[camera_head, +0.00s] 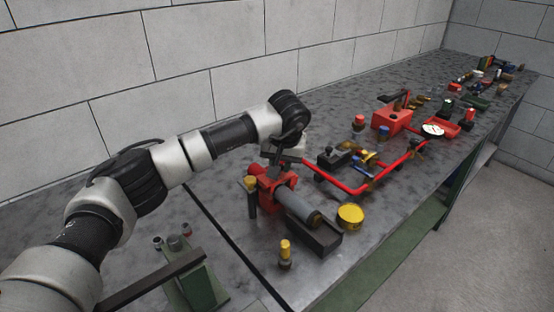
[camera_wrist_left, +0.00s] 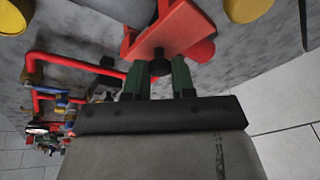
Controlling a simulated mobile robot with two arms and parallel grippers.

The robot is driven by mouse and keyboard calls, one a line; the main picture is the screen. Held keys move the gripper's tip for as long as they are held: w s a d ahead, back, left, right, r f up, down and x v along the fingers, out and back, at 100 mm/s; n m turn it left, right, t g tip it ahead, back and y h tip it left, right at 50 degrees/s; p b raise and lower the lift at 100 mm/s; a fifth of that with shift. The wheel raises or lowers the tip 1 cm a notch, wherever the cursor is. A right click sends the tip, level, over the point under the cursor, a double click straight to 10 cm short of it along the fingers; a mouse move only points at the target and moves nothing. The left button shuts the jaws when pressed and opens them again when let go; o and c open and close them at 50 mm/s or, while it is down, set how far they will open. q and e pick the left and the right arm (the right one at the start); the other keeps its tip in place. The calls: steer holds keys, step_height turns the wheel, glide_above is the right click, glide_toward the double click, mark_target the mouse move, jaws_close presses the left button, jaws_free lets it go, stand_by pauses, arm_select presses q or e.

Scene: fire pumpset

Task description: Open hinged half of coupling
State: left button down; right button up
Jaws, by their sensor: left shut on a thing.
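The red coupling (camera_head: 272,188) sits on the workbench at the end of a grey cylinder (camera_head: 302,208). In the left wrist view its red plate-like half (camera_wrist_left: 172,30) is tilted and carries a small dark knob (camera_wrist_left: 160,66). My left gripper (camera_head: 280,160) reaches down to the coupling from above and behind. In the left wrist view its two green fingers (camera_wrist_left: 159,78) are shut on the dark knob, one on each side. In the head view the wrist hides part of the grip. My right gripper is not in view.
A yellow-topped post (camera_head: 251,184) stands just left of the coupling. A yellow round can (camera_head: 350,216), a small brass-topped piece (camera_head: 285,253) and a red pipe frame (camera_head: 365,187) are nearby. A red box (camera_head: 392,120) stands farther back. A block wall (camera_head: 180,80) runs behind the bench.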

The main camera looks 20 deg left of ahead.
mark_target(291, 173)
arm_select(q)
steer(key=shift+w+d+r+g+y+p, duration=0.4)
steer(key=shift+w+r+g+p, duration=0.1)
steer(key=shift+g+p, duration=0.1)
steer(key=shift+w+d+f+g+y, duration=0.1)
steer(key=shift+w+d+g+y, duration=0.1)
steer(key=shift+w+g+y, duration=0.25)
steer(key=shift+w+d+g+y, duration=0.2)
steer(key=shift+w+g+y, duration=0.05)
steer(key=shift+g, duration=0.3)
steer(key=shift+w+d+m+g+y+b, duration=0.2)
steer(key=shift+w+m+g+y+b, duration=0.15)
steer(key=shift+b, duration=0.55)
